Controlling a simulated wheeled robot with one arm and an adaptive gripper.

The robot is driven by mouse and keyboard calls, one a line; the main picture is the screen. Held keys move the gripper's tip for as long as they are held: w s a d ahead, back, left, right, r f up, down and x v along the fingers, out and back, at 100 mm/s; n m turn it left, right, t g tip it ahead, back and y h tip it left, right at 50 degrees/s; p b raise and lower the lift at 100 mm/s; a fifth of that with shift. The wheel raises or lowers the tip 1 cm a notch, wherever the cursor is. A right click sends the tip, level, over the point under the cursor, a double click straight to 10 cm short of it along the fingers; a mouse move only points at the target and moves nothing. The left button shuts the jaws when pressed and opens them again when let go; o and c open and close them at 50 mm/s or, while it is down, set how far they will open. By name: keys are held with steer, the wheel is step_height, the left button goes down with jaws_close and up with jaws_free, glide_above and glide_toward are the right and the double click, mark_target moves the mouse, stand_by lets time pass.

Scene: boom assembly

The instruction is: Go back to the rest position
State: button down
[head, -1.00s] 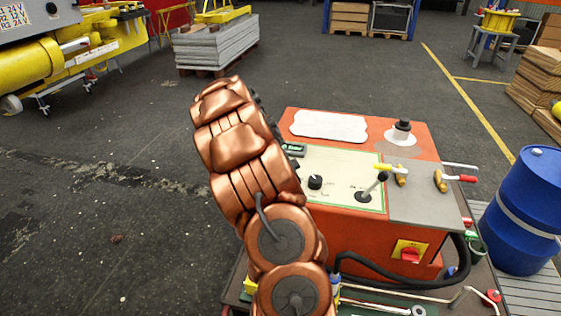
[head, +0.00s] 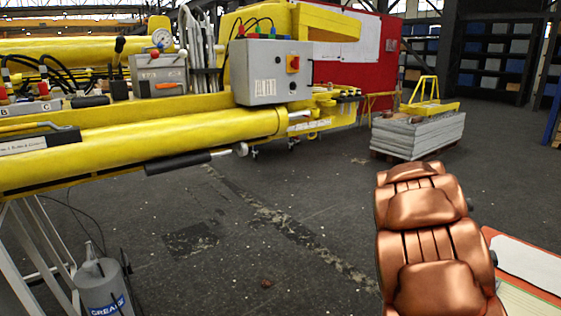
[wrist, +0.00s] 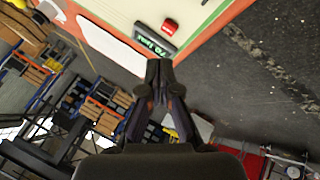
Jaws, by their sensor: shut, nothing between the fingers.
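My gripper (wrist: 158,72) shows in the wrist view with its dark fingers together at the tips and nothing held. The floor and the edge of the orange console (wrist: 190,42) lie beyond the fingertips. The console carries a small dark display with green digits (wrist: 155,45) and a red button (wrist: 168,25). In the head view my copper-coloured arm stands at the lower right. My gripper is not visible there. The console's corner (head: 491,240) shows at the right edge behind my arm.
A long yellow boom (head: 150,150) on a white trestle (head: 30,255) fills the left, with a grey control box (head: 262,88) on it. A grey grease container (head: 100,288) stands at the lower left. Stacked grey slabs (head: 415,135) stand behind. The dark floor between is open.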

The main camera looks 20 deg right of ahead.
steer(key=s+a+r+n+y+p, duration=0.1)
steer(key=s+a+r, duration=0.1)
steer(key=a, duration=0.5)
steer(key=s+a+r+y+p, duration=0.1)
steer(key=s+a+r, duration=0.1)
steer(key=a, duration=0.5)
steer(key=s+a+n+y+p, duration=0.1)
steer(key=s+a+n+y, duration=0.1)
steer(key=s+a, duration=0.4)
steer(key=s+a+r+n+g+y+p, duration=0.1)
steer(key=s+a, duration=0.6)
steer(key=a, duration=0.7)
steer(key=s+a+r+n+y+p, duration=0.1)
steer(key=s+a+n+y, duration=0.1)
steer(key=s+a+n, duration=0.2)
steer(key=s+a, duration=0.3)
steer(key=a, duration=0.2)
steer(key=shift+a+g+y+p, duration=0.3)
steer(key=shift+a+y+p, duration=0.05)
steer(key=shift+a+y, duration=0.05)
